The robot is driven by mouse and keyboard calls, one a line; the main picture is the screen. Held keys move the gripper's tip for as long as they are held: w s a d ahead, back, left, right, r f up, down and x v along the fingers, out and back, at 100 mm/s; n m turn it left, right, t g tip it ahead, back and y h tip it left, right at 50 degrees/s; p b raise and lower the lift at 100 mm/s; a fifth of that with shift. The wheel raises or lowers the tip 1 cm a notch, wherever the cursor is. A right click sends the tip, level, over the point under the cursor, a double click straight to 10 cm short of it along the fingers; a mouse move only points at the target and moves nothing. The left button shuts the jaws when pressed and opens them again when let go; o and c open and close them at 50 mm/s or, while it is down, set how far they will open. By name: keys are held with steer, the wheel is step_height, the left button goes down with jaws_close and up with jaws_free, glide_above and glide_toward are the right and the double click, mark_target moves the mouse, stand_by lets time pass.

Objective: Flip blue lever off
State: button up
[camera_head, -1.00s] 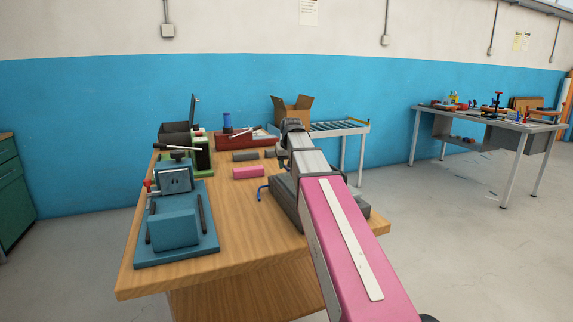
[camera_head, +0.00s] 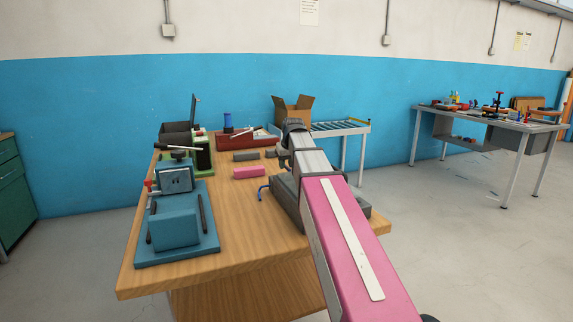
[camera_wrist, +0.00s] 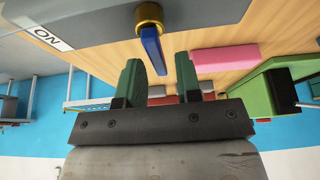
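The blue lever (camera_wrist: 152,50) sticks out from a brass collar (camera_wrist: 149,16) on the side of a grey box (camera_wrist: 215,10). An "ON" label (camera_wrist: 46,36) is on the box to the left in the wrist view. In the head view the blue lever (camera_head: 263,191) shows at the left side of the grey box (camera_head: 287,210), partly behind my arm. My gripper (camera_wrist: 157,62) is open, its two green fingers apart. The lever's free end appears between the fingertips in the picture; I see no contact. In the head view my gripper is hidden behind my arm.
A pink block (camera_head: 249,173) and dark grey blocks (camera_head: 245,156) lie on the wooden table (camera_head: 245,225). A blue-green machine (camera_head: 176,225) stands at the left, with a green device (camera_head: 202,155) behind it. A red tray (camera_head: 240,140) is at the back.

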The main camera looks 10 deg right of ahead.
steer(key=shift+r, duration=0.1)
steer(key=a+v, duration=0.1)
steer(key=v, duration=0.9)
steer(key=shift+s+d+r, duration=0.2)
steer(key=shift+d+r, duration=0.1)
steer(key=shift+d, duration=0.2)
